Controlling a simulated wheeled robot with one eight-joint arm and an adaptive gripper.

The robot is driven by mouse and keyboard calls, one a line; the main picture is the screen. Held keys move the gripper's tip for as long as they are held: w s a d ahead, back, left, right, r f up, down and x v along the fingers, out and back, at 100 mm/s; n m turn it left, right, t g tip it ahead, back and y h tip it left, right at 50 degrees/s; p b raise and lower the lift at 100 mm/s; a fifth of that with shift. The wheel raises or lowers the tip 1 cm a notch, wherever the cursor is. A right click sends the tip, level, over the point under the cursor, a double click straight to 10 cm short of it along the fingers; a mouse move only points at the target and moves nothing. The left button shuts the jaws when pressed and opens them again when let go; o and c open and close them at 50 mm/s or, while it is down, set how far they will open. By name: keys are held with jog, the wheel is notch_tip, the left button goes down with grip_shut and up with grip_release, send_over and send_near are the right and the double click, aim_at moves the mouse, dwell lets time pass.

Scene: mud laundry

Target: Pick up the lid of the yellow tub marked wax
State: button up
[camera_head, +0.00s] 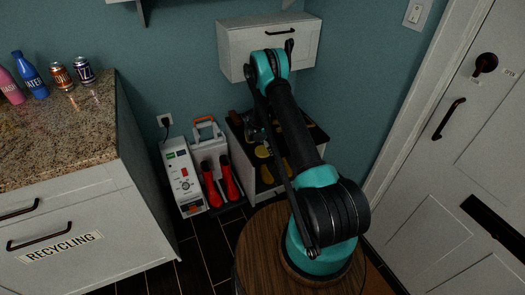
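A small yellow round thing (262,151) shows in the dark open top of the low cabinet, left of my arm. Another yellow thing (267,175) lies just below it in the picture. I cannot read the word wax on either, nor tell which is the tub or its lid. My arm rises from the round wooden top and bends at its teal elbow above the cabinet. My gripper (254,130) seems to be the dark shape over the cabinet's left part, near the yellow things. Its fingers are too small and dark to make out. My upper arm hides part of the cabinet.
The low cabinet (257,190) stands against the wall, under a white wall cabinet (235,50). Left of it are a white-and-red machine (184,177) and red-handled tools (211,187). A granite counter (60,135) with bottles and cans is left; a white door (440,160) is right.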

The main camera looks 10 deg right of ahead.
jog(key=c, duration=0.9)
